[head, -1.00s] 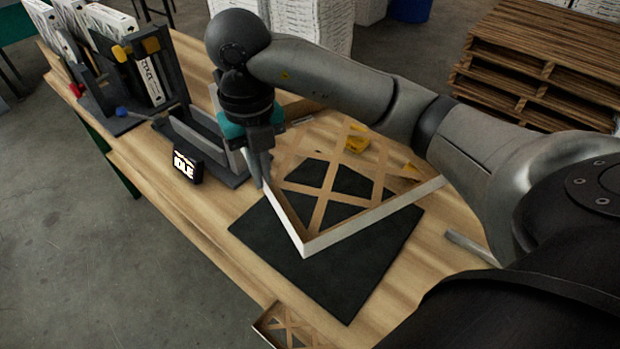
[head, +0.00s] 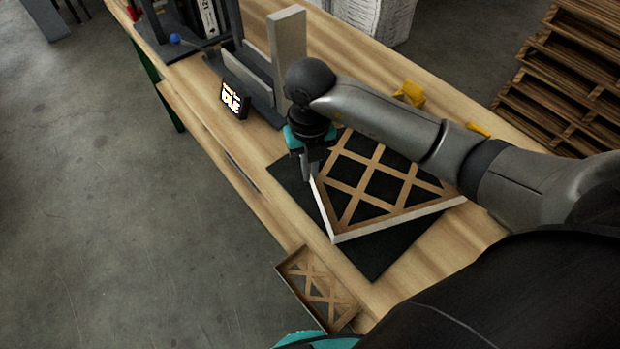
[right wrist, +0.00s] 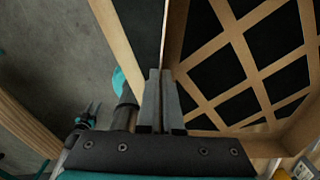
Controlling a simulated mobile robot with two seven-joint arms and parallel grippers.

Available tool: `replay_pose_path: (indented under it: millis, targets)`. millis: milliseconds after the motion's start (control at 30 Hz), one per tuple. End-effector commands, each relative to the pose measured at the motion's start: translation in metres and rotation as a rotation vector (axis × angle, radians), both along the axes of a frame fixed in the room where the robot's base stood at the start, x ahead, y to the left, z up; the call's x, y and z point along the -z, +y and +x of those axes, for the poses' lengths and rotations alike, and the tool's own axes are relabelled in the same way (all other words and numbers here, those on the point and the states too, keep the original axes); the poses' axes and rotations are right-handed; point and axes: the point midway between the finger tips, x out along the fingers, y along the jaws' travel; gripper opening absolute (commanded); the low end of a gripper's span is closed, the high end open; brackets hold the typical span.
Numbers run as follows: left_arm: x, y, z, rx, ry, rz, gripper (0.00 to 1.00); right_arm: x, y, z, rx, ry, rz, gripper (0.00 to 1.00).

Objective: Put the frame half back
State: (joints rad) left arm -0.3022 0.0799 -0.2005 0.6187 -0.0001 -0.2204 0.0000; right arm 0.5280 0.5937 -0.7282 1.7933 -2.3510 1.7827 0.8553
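The frame half (head: 340,228), a pale-walled frame with a tan lattice, lies over the black mat (head: 385,258) on the bench, its corner pointing towards me. My right gripper (head: 308,176) is at the frame's left corner. In the right wrist view its fingers (right wrist: 160,95) are close together on the thin wall of the frame half (right wrist: 235,40), with the lattice to the right. My left gripper (right wrist: 90,112) shows small and dark in the right wrist view, away from the bench, its two prongs apart and empty.
A smaller-looking latticed piece (head: 318,290) is at the bench's near edge. A grey fixture (head: 250,82) with a lit display (head: 234,100) and an upright pale panel (head: 287,50) stands behind. Yellow pieces (head: 410,93) lie beyond my right arm. Pallets (head: 565,75) stand at right.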

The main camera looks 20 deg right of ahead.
Motion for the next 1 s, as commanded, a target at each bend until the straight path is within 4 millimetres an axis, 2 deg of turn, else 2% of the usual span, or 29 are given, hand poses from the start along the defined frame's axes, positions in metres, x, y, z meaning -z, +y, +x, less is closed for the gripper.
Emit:
replay_pose_path:
  millis: [233, 633, 900, 1000]
  targets:
    - [0.004, 0.000, 0.001, 0.000, -0.001, 0.000, 0.38, 0.036, 0.000, -0.002, -0.001, 0.005, 0.000, 0.00]
    - [0.007, 0.000, 0.002, 0.000, -0.003, -0.001, 0.38, 0.043, 0.000, -0.001, -0.002, 0.001, -0.001, 0.00]
    - [0.005, 0.000, 0.003, 0.000, -0.004, 0.000, 0.38, 0.041, 0.000, -0.001, -0.001, 0.001, -0.001, 0.32]
    - [0.005, 0.000, 0.003, 0.000, -0.005, 0.000, 0.38, 0.041, 0.000, -0.001, -0.001, 0.001, -0.001, 0.32]
